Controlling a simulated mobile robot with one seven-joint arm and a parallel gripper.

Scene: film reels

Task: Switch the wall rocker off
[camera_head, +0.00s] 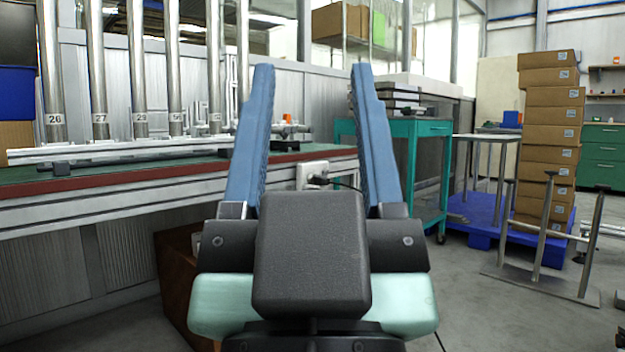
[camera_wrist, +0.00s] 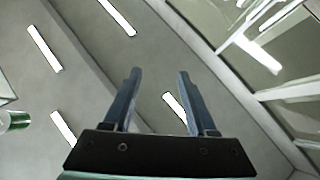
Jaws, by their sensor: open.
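My gripper (camera_head: 311,72) is open and empty, its two blue fingers pointing up in the head view. It also shows open in the wrist view (camera_wrist: 160,74), against the ceiling. I cannot make out a wall rocker in either view. A small white box (camera_head: 309,172) with a black plug and cable sits at the bench edge, seen between the fingers and well beyond them. It looks like a socket, and I cannot tell whether it carries a rocker. My gripper and arm hide part of the middle of the head view.
A long workbench (camera_head: 100,190) with numbered metal tubes (camera_head: 135,70) fills the left. A teal table (camera_head: 421,128) stands right of centre. Stacked cardboard boxes (camera_head: 551,135) rest on a blue pallet (camera_head: 478,216). A metal frame (camera_head: 545,276) stands on the right floor. Ceiling lights (camera_wrist: 44,49) show overhead.

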